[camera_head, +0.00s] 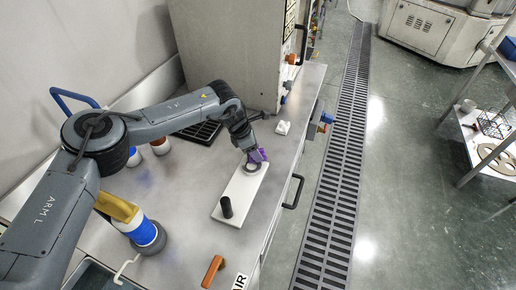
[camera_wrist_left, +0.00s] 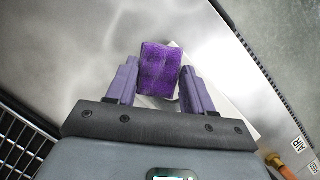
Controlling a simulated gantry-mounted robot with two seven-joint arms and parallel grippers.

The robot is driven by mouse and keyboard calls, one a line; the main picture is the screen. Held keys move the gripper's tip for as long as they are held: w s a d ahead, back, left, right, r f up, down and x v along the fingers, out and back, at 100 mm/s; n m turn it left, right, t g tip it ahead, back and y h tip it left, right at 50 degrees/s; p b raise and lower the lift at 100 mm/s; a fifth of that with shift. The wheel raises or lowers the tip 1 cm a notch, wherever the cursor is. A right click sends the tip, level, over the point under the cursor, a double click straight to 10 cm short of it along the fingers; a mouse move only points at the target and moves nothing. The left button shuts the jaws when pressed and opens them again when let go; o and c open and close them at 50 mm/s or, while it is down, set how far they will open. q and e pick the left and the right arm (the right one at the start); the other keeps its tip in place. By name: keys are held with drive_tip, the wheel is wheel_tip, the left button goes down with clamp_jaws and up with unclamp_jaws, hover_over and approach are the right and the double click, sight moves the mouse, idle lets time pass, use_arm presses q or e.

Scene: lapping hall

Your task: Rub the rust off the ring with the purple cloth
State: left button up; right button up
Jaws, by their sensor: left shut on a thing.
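My left gripper (camera_head: 253,152) reaches down over the far end of a white board (camera_head: 238,196) and is shut on the purple cloth (camera_head: 262,155). In the left wrist view the cloth (camera_wrist_left: 160,70) is a folded purple pad between the two fingers. The dark ring (camera_head: 251,168) lies on the board just below the cloth in the picture. Whether the cloth touches the ring I cannot tell. Rust cannot be made out at this size. My right gripper is not in view.
A black cylinder (camera_head: 226,207) stands on the board's near end. A small white object (camera_head: 283,127) sits to the right of the gripper. A blue-banded container (camera_head: 145,234) and an orange handle (camera_head: 213,270) are nearer. A machine cabinet (camera_head: 228,50) stands behind.

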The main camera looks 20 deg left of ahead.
use_arm(q)
drive_tip(key=r, duration=0.1)
drive_tip(key=r+p, duration=0.2)
drive_tip(key=shift+s+r, duration=0.25)
drive_tip(key=shift+r, duration=0.1)
wheel_tip(320, 180, up, 4)
drive_tip(key=p, duration=0.3)
drive_tip(key=shift+f, duration=0.2)
drive_tip(key=shift+r+p, duration=0.1)
drive_tip(key=shift+p, duration=0.3)
drive_tip(key=shift+w, duration=0.1)
